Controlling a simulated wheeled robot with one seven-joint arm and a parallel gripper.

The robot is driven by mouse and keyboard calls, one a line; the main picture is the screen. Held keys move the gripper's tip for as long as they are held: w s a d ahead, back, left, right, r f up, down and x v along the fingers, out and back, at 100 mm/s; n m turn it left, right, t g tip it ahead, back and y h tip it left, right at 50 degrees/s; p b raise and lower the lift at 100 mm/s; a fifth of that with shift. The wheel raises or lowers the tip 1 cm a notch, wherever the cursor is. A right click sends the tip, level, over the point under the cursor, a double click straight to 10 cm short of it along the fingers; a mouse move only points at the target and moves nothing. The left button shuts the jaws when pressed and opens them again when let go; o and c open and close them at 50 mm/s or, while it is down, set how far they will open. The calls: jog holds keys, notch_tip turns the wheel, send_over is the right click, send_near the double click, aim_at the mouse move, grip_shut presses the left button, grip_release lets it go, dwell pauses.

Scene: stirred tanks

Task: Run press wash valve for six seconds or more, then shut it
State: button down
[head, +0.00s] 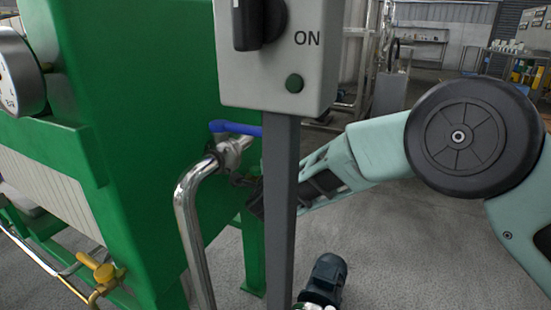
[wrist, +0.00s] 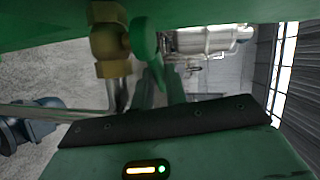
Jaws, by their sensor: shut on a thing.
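A brass valve (wrist: 108,42) with a green handle (wrist: 143,38) is close in front of my gripper in the wrist view. My gripper (wrist: 152,68) is shut on the green handle, its narrow fingers reaching up to it. In the head view my gripper (head: 241,181) is beside the green press (head: 150,130), partly hidden behind a grey post, and the handle it holds is not clear there. A steel valve with a blue lever (head: 235,128) sits just above, on a bent steel pipe (head: 187,200). No label shows which valve is the wash valve.
The grey post (head: 281,210) carries a switch box (head: 280,70) marked ON and stands in front of my gripper. A yellow-handled valve (head: 98,268) is at lower left, and a gauge (head: 18,75) at upper left. A dark motor (head: 327,278) sits on the floor.

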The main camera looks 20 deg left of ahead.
jog(key=shift+s+d+m+t+h+p, duration=0.1)
jog(key=shift+s+m+t+h+p, duration=0.15)
jog(key=shift+m+h, duration=0.3)
jog(key=shift+s+d+m+t+h+p, duration=0.1)
jog(key=shift+m+h+p, duration=0.25)
jog(key=shift+h, duration=0.4)
jog(key=c, duration=1.4)
grip_release()
